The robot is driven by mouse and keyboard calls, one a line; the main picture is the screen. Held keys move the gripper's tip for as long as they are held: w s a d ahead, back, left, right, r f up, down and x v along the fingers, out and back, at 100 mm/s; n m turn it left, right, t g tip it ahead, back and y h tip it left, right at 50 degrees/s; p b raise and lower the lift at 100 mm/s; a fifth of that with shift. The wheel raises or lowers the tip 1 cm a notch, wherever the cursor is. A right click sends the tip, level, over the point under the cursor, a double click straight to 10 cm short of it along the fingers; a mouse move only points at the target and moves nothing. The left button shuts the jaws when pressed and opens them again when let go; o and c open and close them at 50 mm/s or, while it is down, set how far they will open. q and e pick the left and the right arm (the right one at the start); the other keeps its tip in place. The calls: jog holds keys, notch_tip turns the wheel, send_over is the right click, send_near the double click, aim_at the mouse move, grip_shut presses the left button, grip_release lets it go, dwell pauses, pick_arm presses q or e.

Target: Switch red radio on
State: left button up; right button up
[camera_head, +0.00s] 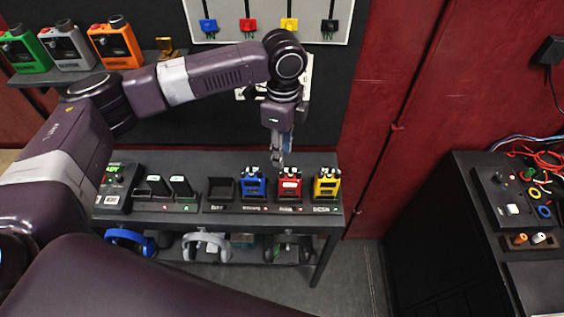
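The red radio (289,185) stands upright in a dark charging rack on the table, between a blue radio (253,182) on its left and a yellow radio (327,183) on its right. My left gripper (279,158) points down just above and slightly left of the red radio, near its top knobs. It looks apart from the radio, but the exact gap is hard to judge. Its fingers look close together and small, so I cannot tell whether they are open. My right gripper is not in view.
The dark table (140,222) holds a control box (115,187) and other rack slots. A shelf at upper left holds green, grey and orange radios (116,44). Colored switches (248,24) hang on a wall panel. A dark cabinet (425,245) stands right.

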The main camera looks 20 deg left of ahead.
pick_arm(q)
jog(key=shift+r, duration=2.3)
